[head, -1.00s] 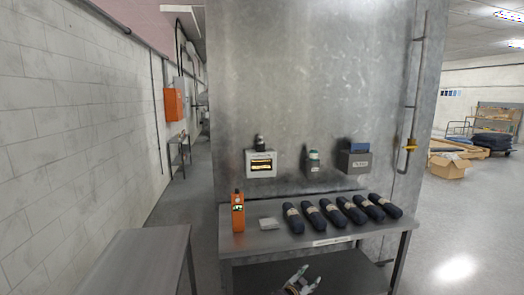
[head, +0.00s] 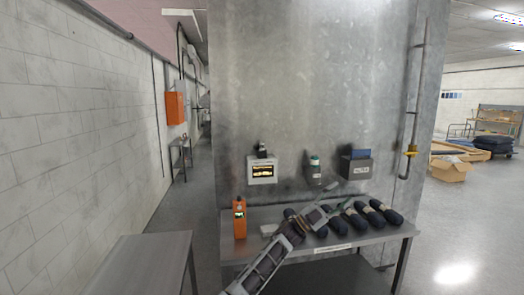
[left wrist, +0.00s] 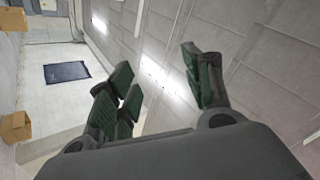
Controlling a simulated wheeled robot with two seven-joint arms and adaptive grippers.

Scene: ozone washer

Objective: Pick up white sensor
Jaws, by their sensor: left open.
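A small flat white box (head: 268,230), which may be the white sensor, lies on the metal table to the right of an orange handheld device (head: 239,219). A white boxy unit with a lit yellow display (head: 262,170) is on the metal wall above. My left gripper (head: 334,204) is raised in front of the table, right of the flat white box, and hides part of the dark rolls. In the left wrist view, its green-padded fingers (left wrist: 160,88) are spread with nothing between them. My right gripper is not in view.
Several dark rolls (head: 376,213) lie in a row on the metal table (head: 340,247). A small bottle (head: 314,168) and a grey holder with a blue item (head: 355,166) are on the wall. Another bare table (head: 150,262) stands at left.

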